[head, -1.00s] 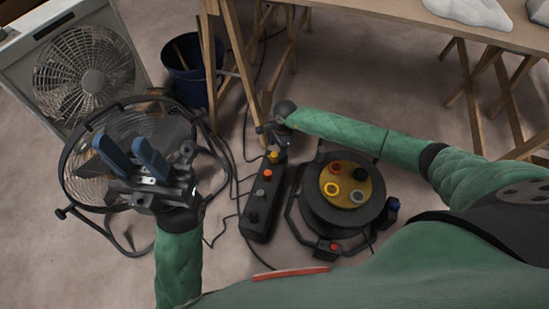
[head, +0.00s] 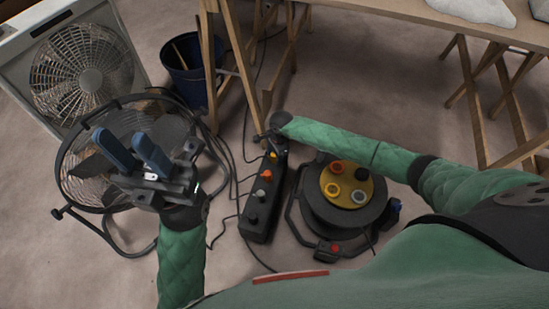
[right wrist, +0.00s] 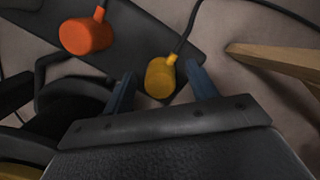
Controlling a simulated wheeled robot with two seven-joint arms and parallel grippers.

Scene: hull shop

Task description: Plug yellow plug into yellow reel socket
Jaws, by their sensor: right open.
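The yellow plug (head: 273,156) sits on the black power strip (head: 257,224), partly covered by my right gripper (head: 272,140) in the head view. In the right wrist view the yellow plug (right wrist: 160,77) shows between the two blue fingers of my open right gripper (right wrist: 162,80), with gaps at both sides. Whether the fingers are down at its height is hard to tell. The cable reel (head: 322,215) stands right of the strip. The yellow reel socket (head: 332,190) is at the front left of its yellow face. My left gripper (head: 122,143) is open and empty, over the round fan.
An orange plug (head: 266,175) stands beside the yellow plug on the strip, also close in the right wrist view (right wrist: 85,35). Grey and black plugs are further along. The round fan (head: 75,180), blue bucket (head: 188,75) and trestle legs (head: 211,70) stand around. Cables cross the floor.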

